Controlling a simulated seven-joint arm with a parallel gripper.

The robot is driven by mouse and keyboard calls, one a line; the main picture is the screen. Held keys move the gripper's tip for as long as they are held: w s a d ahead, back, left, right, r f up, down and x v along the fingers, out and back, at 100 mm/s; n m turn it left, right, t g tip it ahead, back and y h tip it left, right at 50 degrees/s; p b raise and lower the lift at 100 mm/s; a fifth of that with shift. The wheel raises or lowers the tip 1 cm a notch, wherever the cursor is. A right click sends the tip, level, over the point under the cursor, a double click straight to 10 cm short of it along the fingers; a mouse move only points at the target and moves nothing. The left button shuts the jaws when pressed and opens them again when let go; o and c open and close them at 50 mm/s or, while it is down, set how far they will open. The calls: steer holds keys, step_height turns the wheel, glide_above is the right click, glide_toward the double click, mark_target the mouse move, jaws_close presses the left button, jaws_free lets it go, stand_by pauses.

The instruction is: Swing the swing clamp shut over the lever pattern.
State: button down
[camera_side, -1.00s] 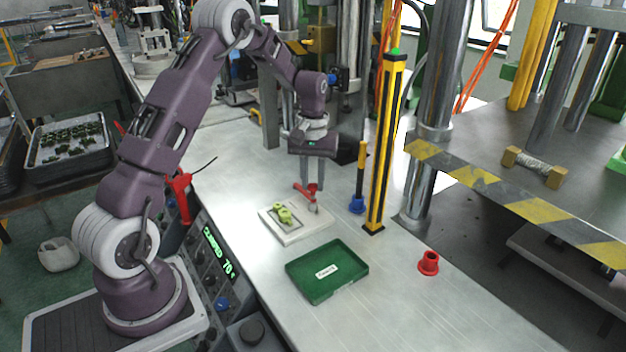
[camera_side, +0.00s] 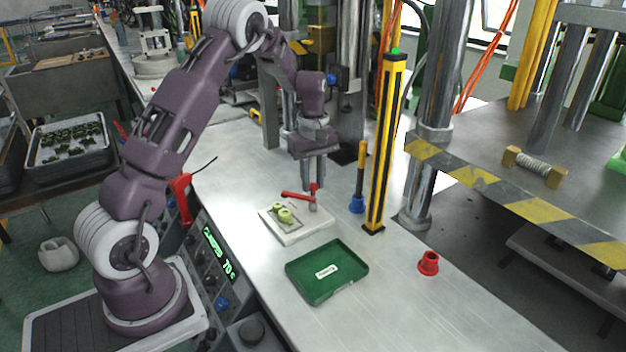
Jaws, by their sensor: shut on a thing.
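The lever pattern (camera_side: 285,215) is pale green and lies on a white fixture plate (camera_side: 298,237) on the bench. The red swing clamp (camera_side: 296,195) stands on a small grey post at the plate's back right corner. Its arm points left in the picture, along the plate's back edge. The arm's free end shows just behind the pattern, and I cannot tell whether it lies over it. My gripper (camera_side: 314,185) points down at the post end of the clamp, its fingers shut on the red clamp. The exact grip is too small to see.
A green tray (camera_side: 345,285) with a white label lies in front of the plate. A yellow-black post (camera_side: 376,200) and a blue-based rod (camera_side: 357,205) stand to the right. A red cup-like part (camera_side: 428,263) is farther right. The bench front is clear.

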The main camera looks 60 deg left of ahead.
steer(key=n, duration=0.5)
steer(key=shift+n, duration=0.3)
steer(key=n, duration=0.5)
steer(key=shift+n, duration=0.3)
steer(key=c, duration=1.2)
jaws_free()
steer(key=shift+o, duration=0.2)
step_height(320, 180, up, 7)
steer(key=shift+r, duration=0.1)
